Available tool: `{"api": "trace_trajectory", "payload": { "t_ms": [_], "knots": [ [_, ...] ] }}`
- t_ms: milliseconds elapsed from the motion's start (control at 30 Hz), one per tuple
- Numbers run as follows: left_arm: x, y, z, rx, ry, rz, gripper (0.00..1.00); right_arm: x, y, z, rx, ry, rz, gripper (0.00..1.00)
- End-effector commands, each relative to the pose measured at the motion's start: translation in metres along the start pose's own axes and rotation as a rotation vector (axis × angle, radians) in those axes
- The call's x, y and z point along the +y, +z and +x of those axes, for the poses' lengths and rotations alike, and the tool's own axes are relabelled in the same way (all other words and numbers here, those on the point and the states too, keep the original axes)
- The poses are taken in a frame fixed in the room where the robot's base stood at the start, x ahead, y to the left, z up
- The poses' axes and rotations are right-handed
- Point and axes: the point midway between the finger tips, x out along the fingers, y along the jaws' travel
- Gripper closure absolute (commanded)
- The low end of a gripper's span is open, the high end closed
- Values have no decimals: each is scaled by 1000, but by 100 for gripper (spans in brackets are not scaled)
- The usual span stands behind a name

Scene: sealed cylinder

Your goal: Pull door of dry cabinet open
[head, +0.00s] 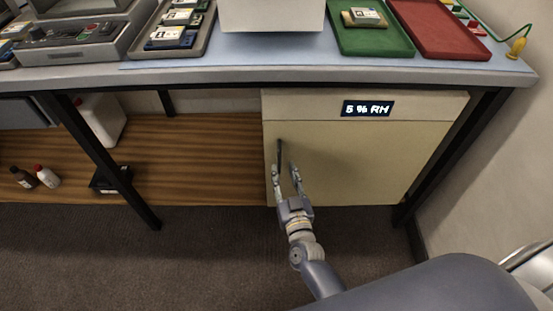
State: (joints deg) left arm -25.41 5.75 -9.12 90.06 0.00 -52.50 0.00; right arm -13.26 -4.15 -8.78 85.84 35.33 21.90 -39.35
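The dry cabinet (365,155) is a cream box under the bench on the right, with a display reading "5 % RH" (367,108) on its top panel. Its door looks closed. A dark vertical handle (280,153) sits near the door's left edge. My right gripper (284,170) is in front of the door's lower left part, just below the handle. Its two fingers are spread, one on each side of the handle's lower end as seen from here. I cannot tell whether they touch it. My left gripper is not in view.
The bench top (240,75) overhangs the cabinet. It holds a green tray (372,45), a red tray (440,35) and a grey tray (190,48). A dark bench leg (115,165) stands left of the cabinet, with bottles beyond it. The carpet (200,255) in front is clear.

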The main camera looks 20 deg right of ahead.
Motion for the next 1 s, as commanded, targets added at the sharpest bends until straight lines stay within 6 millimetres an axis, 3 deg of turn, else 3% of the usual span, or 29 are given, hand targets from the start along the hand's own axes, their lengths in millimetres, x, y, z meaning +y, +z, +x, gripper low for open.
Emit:
{"api": "trace_trajectory", "payload": {
  "t_ms": [100, 300, 500, 767, 900, 1000],
  "knots": [
    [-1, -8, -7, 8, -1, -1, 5, -1, 1, 25, 2, -1, 0, 69],
    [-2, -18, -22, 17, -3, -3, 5, 0, 1, 55, 0, -1, -1, 69],
    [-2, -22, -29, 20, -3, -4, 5, 0, 1, 67, -1, -1, -1, 69],
    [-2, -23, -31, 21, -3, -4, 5, 0, 1, 68, -2, -1, -1, 69],
    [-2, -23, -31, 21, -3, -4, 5, 0, 1, 68, -2, -2, -1, 99],
    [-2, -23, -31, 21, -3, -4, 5, 0, 1, 68, -2, -2, -1, 100]
  ]
}}
